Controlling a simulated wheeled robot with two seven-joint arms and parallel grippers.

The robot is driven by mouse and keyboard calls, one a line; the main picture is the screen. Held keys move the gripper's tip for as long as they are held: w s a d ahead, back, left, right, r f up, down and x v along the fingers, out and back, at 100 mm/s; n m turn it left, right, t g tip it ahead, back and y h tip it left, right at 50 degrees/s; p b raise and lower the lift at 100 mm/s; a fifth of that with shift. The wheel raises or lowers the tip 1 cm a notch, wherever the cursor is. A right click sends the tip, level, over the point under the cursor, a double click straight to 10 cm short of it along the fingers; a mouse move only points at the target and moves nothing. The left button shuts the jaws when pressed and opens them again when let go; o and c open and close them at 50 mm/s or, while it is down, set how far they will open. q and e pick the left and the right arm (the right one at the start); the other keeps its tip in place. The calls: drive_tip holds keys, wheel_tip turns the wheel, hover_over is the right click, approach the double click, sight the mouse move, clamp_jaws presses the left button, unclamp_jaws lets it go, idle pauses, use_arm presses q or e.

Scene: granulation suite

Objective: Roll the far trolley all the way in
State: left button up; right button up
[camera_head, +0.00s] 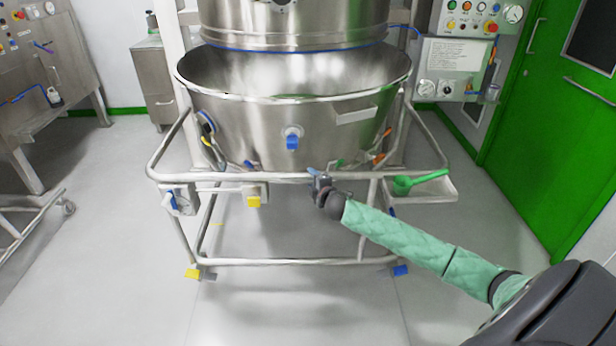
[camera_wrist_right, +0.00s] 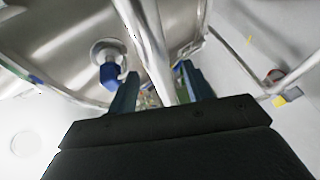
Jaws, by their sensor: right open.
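The trolley is a tubular steel frame (camera_head: 290,262) carrying a wide steel bowl (camera_head: 240,125) with a blue valve (camera_head: 292,140). It stands at the middle of the head view, beneath a steel cylinder (camera_head: 290,20). My right gripper (camera_head: 320,183) is at the trolley's front rail, right of its middle. In the right wrist view the open fingers (camera_wrist_right: 158,82) lie on either side of the rail (camera_wrist_right: 146,40); the jaws are not closed on it. The blue valve (camera_wrist_right: 110,74) shows beside the left finger. My left gripper is not in view.
A green scoop (camera_head: 418,182) lies in a tray on the trolley's right side. Yellow and blue parts (camera_head: 192,273) mark the lower frame corners. Another steel unit (camera_head: 40,80) stands left, a green door (camera_head: 555,110) right. The front floor is clear.

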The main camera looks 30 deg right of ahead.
sight(310, 178)
drive_tip(key=shift+x, duration=2)
clamp_jaws()
